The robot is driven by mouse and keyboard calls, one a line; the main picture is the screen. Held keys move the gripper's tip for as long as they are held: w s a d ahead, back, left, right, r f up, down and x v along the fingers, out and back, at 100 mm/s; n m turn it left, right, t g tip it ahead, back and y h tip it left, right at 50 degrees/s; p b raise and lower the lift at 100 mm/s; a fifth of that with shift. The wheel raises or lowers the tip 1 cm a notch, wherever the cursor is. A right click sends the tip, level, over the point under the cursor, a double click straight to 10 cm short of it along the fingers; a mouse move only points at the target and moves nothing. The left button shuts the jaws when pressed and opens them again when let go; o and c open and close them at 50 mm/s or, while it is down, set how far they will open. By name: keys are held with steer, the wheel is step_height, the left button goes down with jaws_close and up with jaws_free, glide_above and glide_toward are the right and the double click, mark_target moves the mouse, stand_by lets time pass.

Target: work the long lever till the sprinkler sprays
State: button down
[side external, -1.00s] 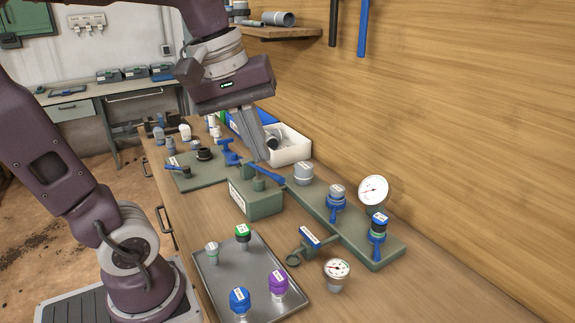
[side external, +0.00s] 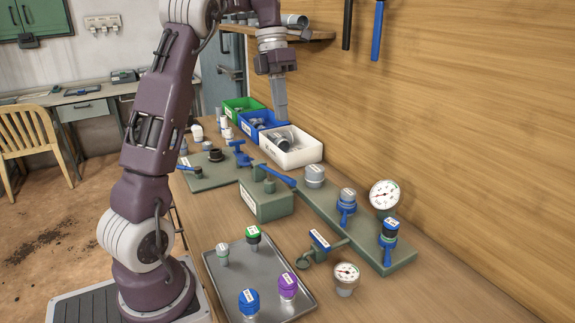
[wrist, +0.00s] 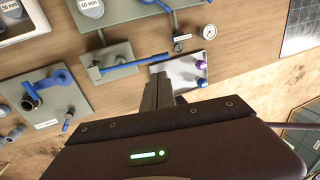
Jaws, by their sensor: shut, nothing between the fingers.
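The long blue lever (side external: 277,175) sits on top of a green block (side external: 266,204) in the middle of the bench, slanting down to the right in the side view. In the wrist view the lever (wrist: 142,62) lies across the block, beyond my fingers. My gripper (side external: 281,118) is shut and empty, raised above the bins behind the lever and clear of it. In the wrist view its fingers (wrist: 157,78) are together and overlap the metal tray. I cannot pick out a sprinkler for certain, and no spray shows.
A white bin (side external: 292,155), a blue bin (side external: 253,133) and a green bin (side external: 236,106) line the back. A green base (side external: 330,210) carries capped fittings and a gauge (side external: 384,195). A metal tray (side external: 225,290) with coloured caps is in front. A valve plate (side external: 205,175) stands left.

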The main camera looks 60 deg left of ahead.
mark_target(287, 177)
steer(key=x, duration=1.3)
steer(key=shift+d+f, duration=0.1)
steer(key=shift+f, duration=0.15)
step_height(287, 177, down, 7)
steer(key=d+y, duration=0.1)
steer(key=d, duration=0.1)
steer(key=shift+s+r, duration=0.15)
step_height(287, 177, up, 15)
steer(key=shift+d, duration=0.3)
steer(key=shift+w, duration=0.2)
stand_by(0.8)
